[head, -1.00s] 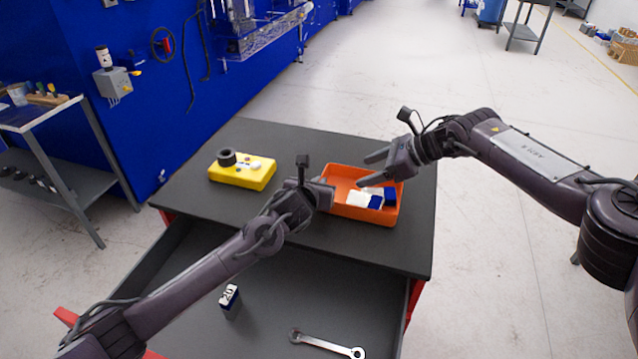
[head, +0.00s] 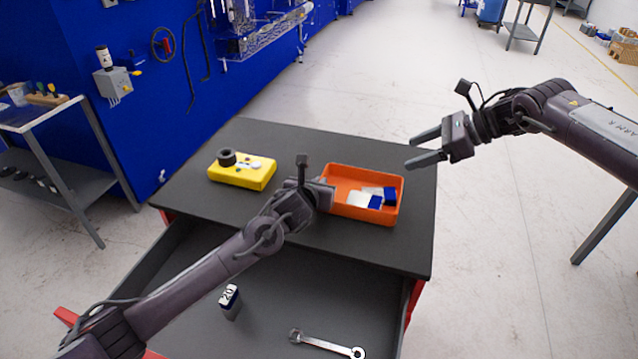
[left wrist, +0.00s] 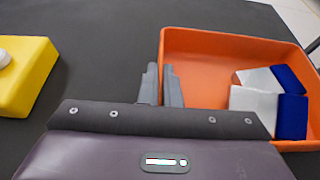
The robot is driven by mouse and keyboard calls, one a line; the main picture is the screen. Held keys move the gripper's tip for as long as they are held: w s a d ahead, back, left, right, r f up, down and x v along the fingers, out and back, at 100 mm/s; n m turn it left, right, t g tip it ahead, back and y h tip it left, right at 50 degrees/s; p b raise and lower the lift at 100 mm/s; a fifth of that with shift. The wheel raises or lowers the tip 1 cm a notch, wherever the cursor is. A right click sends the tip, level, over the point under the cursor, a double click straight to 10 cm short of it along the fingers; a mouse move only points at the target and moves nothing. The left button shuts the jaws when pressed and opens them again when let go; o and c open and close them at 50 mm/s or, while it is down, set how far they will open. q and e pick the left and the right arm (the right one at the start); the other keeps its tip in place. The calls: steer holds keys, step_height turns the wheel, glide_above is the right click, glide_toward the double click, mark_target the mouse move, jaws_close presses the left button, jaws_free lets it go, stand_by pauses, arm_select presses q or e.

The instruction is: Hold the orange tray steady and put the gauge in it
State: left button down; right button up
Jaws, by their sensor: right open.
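The orange tray (head: 365,212) sits on the dark table top, and it also shows in the left wrist view (left wrist: 205,45). My left gripper (head: 327,194) is at the tray's left wall. In the left wrist view its fingers (left wrist: 161,82) are close together, one on each side of that wall. Two blue-and-white blocks lie in the tray, one nearer (left wrist: 268,111) and one behind it (left wrist: 270,77); they touch or overlap. I cannot tell which piece is the gauge. My right gripper (head: 411,152) is open and empty, up and right of the tray.
A yellow block (head: 242,175) with a black ring and small white parts stands left of the tray. The open drawer (head: 265,300) below holds a small block marked 20 (head: 230,301) and a wrench (head: 326,343). The table's back middle is clear.

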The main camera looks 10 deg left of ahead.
arm_select(q)
steer(key=c, duration=1.6)
jaws_free()
steer(key=shift+o, duration=0.2)
steer(key=v, duration=1.2)
